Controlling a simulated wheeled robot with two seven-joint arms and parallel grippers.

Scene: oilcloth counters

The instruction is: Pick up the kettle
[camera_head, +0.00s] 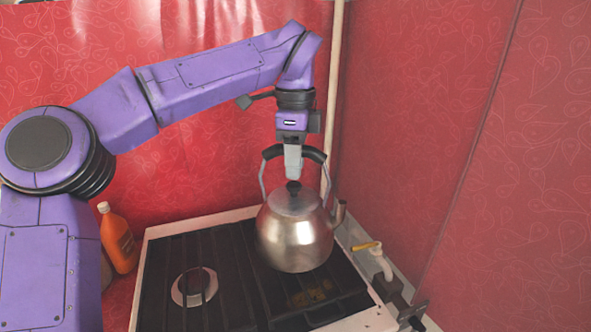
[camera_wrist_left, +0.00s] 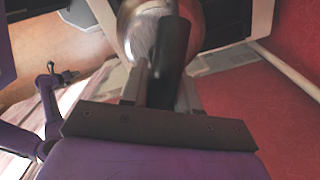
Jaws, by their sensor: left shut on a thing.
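A shiny metal kettle (camera_head: 294,237) with a black-gripped handle is over the right side of the stove in the head view. Its spout points right. I cannot tell whether its base touches the grate. My left gripper (camera_head: 293,165) comes down from above and is shut on the kettle's handle. In the left wrist view, the black handle (camera_wrist_left: 174,48) lies between the two fingers (camera_wrist_left: 160,88), with the kettle body (camera_wrist_left: 140,28) beyond.
The stove (camera_head: 152,285) has a bare burner (camera_head: 194,287) on the left. An orange bottle (camera_head: 118,240) stands left of the stove. A gas valve with a yellow lever (camera_head: 366,247) and a hose is at the right edge. Red patterned walls (camera_head: 420,130) close in behind and right.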

